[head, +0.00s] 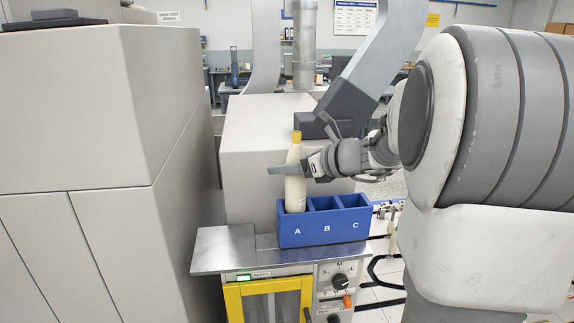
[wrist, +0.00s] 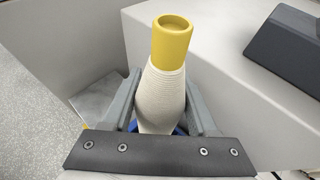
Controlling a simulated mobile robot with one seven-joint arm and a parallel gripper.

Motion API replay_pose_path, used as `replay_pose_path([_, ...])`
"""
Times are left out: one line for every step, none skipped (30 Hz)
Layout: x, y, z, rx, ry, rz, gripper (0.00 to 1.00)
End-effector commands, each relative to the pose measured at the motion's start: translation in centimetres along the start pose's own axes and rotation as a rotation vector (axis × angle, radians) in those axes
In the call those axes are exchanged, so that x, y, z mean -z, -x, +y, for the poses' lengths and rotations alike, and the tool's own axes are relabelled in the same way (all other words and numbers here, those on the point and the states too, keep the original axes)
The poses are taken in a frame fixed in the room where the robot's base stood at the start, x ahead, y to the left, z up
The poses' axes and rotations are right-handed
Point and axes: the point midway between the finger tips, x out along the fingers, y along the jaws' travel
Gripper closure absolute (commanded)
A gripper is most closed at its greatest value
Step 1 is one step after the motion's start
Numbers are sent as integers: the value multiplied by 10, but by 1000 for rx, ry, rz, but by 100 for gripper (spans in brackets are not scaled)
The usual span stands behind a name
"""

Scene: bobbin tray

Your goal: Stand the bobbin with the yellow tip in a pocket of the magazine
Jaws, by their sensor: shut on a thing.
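The bobbin (head: 295,187) has a white wound body and a yellow tip (head: 296,137). It stands nearly upright at pocket A of the blue magazine (head: 318,236), its lower end hidden by the front wall. My gripper (head: 290,170) is shut on the bobbin around its middle. In the wrist view the bobbin (wrist: 161,95) sits between the two grey fingers (wrist: 162,100), yellow tip toward the camera, with a bit of blue behind it. Pockets B and C look empty. I cannot tell whether the bobbin rests on the pocket floor.
The magazine stands on a metal shelf (head: 222,252) above a panel with knobs (head: 338,282). A large grey cabinet (head: 75,130) rises at the left. A light grey housing (head: 250,140) stands close behind the magazine.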

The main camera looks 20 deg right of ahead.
Motion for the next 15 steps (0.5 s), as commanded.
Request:
replay_pose_path([3, -1, 0, 0, 0, 0, 100])
replay_pose_path([3, -2, 0, 0, 0, 0, 100])
replay_pose_path([5, -2, 0, 0, 0, 0, 100])
replay_pose_path([5, -2, 0, 0, 0, 0, 100])
replay_pose_path([6, -3, 0, 0, 0, 0, 100])
replay_pose_path([7, -3, 0, 0, 0, 0, 100])
replay_pose_path([8, -4, 0, 0, 0, 0, 100])
replay_pose_path([9, -4, 0, 0, 0, 0, 100])
replay_pose_path([10, -4, 0, 0, 0, 0, 100])
replay_pose_path([11, -5, 0, 0, -1, 0, 100])
replay_pose_path([12, -5, 0, 0, -1, 0, 100])
replay_pose_path([13, -5, 0, 0, -1, 0, 100])
replay_pose_path([14, -6, 0, 0, -1, 0, 100])
replay_pose_path([15, -6, 0, 0, -1, 0, 100])
replay_pose_path([16, -6, 0, 0, -1, 0, 100])
